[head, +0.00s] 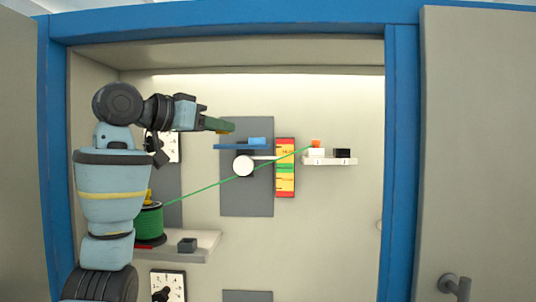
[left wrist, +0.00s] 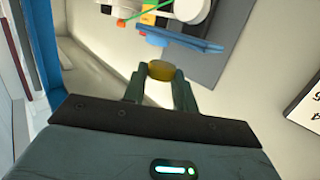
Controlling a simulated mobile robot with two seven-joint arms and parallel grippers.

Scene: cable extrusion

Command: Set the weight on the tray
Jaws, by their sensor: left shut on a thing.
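My left gripper (head: 222,126) reaches in from the left and is shut on a brass-yellow weight. The blue tray (head: 228,147) is just below and right of the fingertips in the head view. It also shows beyond the weight in the left wrist view (left wrist: 200,46). A gap shows between weight and tray there. My right gripper is out of view.
A white wheel (head: 243,166) lies under the tray, with a green cable running from the green spool (head: 149,224) past it to the right shelf (head: 330,161). A coloured scale (head: 285,180) stands right of the tray. Blue cabinet posts (head: 400,150) frame the opening.

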